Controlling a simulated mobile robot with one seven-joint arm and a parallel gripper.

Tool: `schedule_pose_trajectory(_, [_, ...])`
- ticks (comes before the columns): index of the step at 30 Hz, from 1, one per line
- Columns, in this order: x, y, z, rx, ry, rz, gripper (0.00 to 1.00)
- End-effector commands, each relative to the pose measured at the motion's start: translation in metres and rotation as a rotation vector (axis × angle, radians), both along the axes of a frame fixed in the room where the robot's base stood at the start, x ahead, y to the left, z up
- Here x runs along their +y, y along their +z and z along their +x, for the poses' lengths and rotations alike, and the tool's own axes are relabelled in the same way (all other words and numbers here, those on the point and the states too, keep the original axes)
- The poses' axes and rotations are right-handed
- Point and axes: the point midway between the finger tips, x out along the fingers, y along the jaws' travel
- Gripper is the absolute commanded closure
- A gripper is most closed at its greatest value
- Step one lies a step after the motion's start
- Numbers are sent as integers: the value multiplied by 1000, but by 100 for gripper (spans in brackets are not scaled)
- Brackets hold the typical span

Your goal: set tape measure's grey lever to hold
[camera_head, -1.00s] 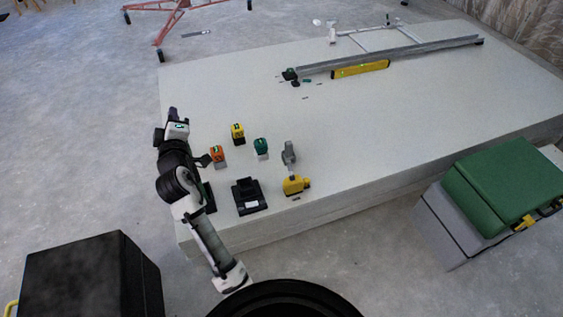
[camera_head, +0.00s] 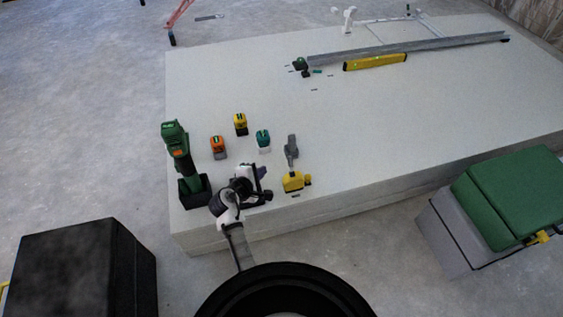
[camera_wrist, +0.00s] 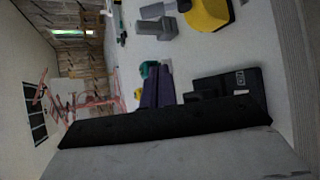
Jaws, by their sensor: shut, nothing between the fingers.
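A yellow body with a grey upright part, which looks most like the tape measure (camera_head: 293,182), stands near the table's front edge in the head view. Its grey part, perhaps the lever (camera_head: 291,150), points away from me; its setting is too small to tell. In the wrist view a rounded yellow body (camera_wrist: 208,14) shows at the top, with grey blocks (camera_wrist: 165,27) beside it. My gripper (camera_head: 261,172) is left of the yellow body, apart from it. Its purple fingers (camera_wrist: 156,78) are shut and empty in the wrist view.
Orange (camera_head: 218,148), yellow (camera_head: 240,124) and teal (camera_head: 263,139) small devices stand behind my gripper. A green drill (camera_head: 178,145) stands in a black holder at left. A black stand (camera_wrist: 245,82) lies near my gripper. The table (camera_head: 390,120) is clear to the right.

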Motion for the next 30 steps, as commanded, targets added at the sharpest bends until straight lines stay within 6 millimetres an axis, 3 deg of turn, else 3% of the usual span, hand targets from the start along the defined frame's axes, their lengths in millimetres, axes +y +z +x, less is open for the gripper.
schedule_pose_trajectory(7, [-6,-8,15,-2,-1,1,100])
schedule_pose_trajectory(20, [-37,-46,81,-1,-1,2,100])
schedule_pose_trajectory(30, [-64,-27,63,-2,0,4,100])
